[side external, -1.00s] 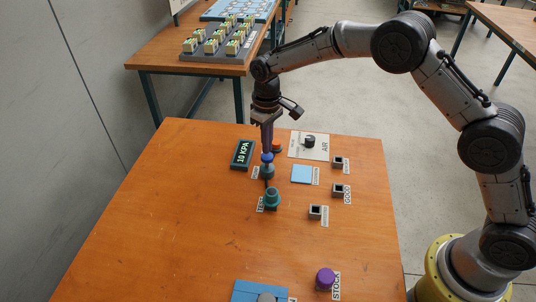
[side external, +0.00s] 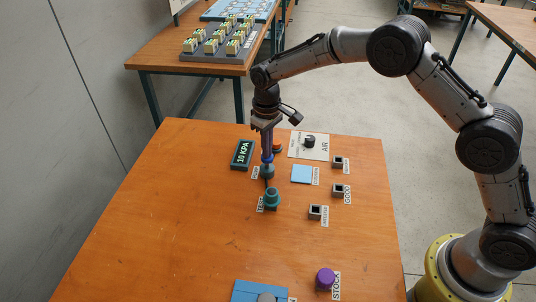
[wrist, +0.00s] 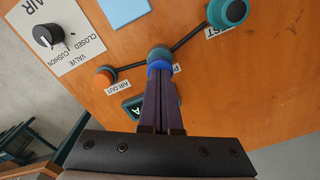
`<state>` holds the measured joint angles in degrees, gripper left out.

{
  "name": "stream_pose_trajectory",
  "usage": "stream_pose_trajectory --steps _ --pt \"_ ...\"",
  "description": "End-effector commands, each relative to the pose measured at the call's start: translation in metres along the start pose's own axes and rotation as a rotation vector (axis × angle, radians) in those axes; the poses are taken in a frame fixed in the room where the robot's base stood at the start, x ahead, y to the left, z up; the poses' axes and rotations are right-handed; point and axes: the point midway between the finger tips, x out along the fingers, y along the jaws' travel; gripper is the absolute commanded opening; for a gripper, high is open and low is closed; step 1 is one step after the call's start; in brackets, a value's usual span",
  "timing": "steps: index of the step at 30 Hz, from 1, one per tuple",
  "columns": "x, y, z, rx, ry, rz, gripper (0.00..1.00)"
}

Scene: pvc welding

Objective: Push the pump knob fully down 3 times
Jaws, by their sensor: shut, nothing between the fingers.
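The pump is a teal cylinder (side external: 267,171) with a blue knob (side external: 268,158) on top, standing on the wooden table. It also shows in the wrist view as the blue knob (wrist: 159,67) at the fingertips. My gripper (side external: 267,152) is shut and empty, pointing down, with its tips at the top of the knob. In the wrist view my gripper (wrist: 160,76) seems to touch the knob. How far the knob is pressed in is hard to tell.
A "10 KPA" display (side external: 242,155) stands left of the pump. The teal test fitting (side external: 272,198) is close in front. An orange air outlet (side external: 277,147) and a valve panel (side external: 309,146) are behind. The table's left front is clear.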

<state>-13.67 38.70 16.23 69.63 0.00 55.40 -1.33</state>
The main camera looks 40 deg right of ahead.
Motion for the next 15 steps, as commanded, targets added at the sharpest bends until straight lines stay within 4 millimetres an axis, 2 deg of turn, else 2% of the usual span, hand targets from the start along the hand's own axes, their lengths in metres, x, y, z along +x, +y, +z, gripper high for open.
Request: stream_pose_trajectory --steps 15 --pt "0.018 0.000 0.001 0.000 -0.003 0.000 0.00"
